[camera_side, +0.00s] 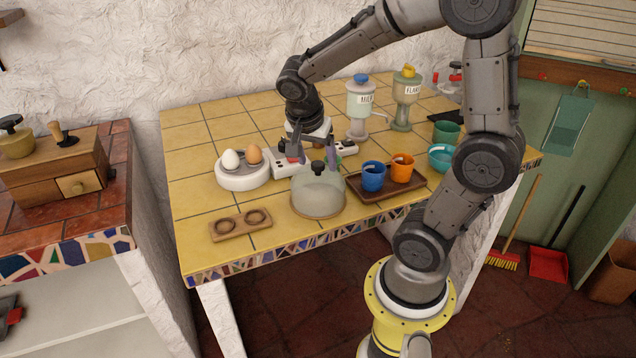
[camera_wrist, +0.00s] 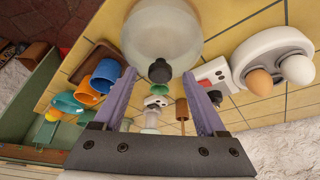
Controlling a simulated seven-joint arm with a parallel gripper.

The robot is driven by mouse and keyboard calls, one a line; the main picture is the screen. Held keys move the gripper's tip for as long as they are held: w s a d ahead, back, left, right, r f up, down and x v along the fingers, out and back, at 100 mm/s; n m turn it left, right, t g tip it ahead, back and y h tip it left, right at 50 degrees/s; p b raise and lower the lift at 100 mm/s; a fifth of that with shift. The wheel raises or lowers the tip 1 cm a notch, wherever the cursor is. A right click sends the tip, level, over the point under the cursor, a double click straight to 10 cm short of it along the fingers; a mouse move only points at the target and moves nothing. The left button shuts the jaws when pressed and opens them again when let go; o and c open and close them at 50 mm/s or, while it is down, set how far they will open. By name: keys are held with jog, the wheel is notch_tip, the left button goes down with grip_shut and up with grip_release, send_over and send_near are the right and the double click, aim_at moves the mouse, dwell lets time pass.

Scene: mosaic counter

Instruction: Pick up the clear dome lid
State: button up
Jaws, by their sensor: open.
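The clear dome lid (camera_side: 318,192) stands on the yellow tiled counter near its front edge, with a dark round knob (camera_side: 318,167) on top. In the wrist view the dome lid (camera_wrist: 160,35) fills the top middle, and its knob (camera_wrist: 160,71) lies between the finger tips. My gripper (camera_side: 313,150) points down just above and behind the dome, its two purple-grey fingers spread to either side of the knob. In the wrist view my gripper (camera_wrist: 162,78) is open and empty. I cannot tell whether a finger touches the dome.
A white holder (camera_side: 242,176) with two eggs stands left of the dome. A wooden two-hole tray (camera_side: 240,224) lies front left. A brown tray (camera_side: 402,191) with blue and orange cups stands close on the right. Dispensers (camera_side: 360,108) stand behind.

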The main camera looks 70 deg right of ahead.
jog(key=shift+d+f, duration=0.1)
jog(key=shift+f, duration=0.1)
grip_shut()
dwell(0.3)
dwell(1.0)
